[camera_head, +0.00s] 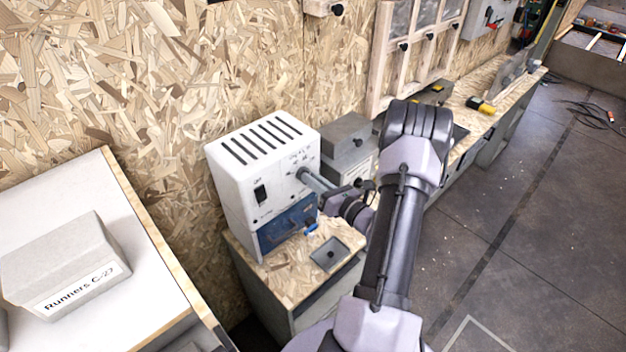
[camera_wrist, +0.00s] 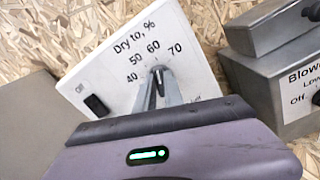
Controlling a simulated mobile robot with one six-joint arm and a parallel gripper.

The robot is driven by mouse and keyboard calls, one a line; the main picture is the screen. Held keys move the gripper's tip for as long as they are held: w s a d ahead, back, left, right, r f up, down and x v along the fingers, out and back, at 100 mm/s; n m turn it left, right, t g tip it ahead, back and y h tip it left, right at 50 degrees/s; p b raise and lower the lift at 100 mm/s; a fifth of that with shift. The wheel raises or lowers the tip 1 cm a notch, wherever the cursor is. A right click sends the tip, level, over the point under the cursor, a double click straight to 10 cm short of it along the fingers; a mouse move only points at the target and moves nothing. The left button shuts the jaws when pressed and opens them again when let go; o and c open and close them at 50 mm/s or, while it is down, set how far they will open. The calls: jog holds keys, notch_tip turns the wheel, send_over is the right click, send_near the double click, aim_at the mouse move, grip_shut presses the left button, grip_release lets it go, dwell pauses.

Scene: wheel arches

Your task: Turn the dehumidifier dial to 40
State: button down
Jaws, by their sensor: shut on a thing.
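The dehumidifier (camera_head: 229,161) is a white box with slots in its top, standing on a wooden bench against the chipboard wall. In the wrist view its white face (camera_wrist: 108,70) reads "Dry to, %" with 40, 50, 60 and 70 around the dial (camera_wrist: 157,74). My gripper (camera_head: 303,175) reaches the face from the right, and its fingers (camera_wrist: 163,90) are shut on the small dark dial. The fingers hide much of the dial; it appears to point up near 60, but its exact setting is hard to tell.
A black rocker switch (camera_wrist: 96,105) is on the same face. A blue tank (camera_head: 284,232) sits below. A grey blower box (camera_head: 347,140) stands close on the right. A "Runners" box (camera_head: 65,262) lies on the left table. Floor at right is open.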

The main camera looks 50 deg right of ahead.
jog(key=shift+f+b, duration=0.1)
jog(key=shift+b, duration=0.3)
jog(key=n+b, duration=0.5)
jog(key=b, duration=0.2)
jog(key=n+b, duration=0.5)
jog(key=b, duration=0.1)
jog(key=n+b, duration=0.5)
jog(key=b, duration=0.2)
jog(key=shift+a+f+n+b, duration=0.2)
jog(key=shift+a+n+b, duration=0.15)
jog(key=shift+n, duration=0.05)
jog(key=shift+r, duration=0.1)
jog(key=c, duration=1.4)
grip_release()
jog(key=shift+c, duration=0.2)
